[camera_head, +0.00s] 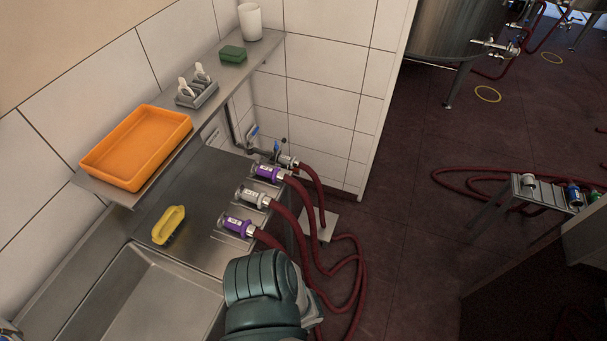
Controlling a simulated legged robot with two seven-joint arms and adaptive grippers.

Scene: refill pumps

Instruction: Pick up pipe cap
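I cannot make out for certain which thing is the pipe cap. Three hose ends with fittings lie in a row on the steel counter: a purple one (267,173) at the back, a white one (249,196) in the middle and another purple one (237,225) in front. A metal fitting (287,161) is just behind them. A dark green link of my own arm rises at the bottom centre, close to the front hose. No fingertips show clearly; that arm's gripper is hidden or out of frame. My other gripper is not clearly visible.
An orange tray (95,169), a grey holder with white pieces (197,95), a green block (232,54) and a white cup (250,22) sit on the shelf. A yellow item (168,225) lies near the sink (150,300). Red hoses (352,270) cover some floor.

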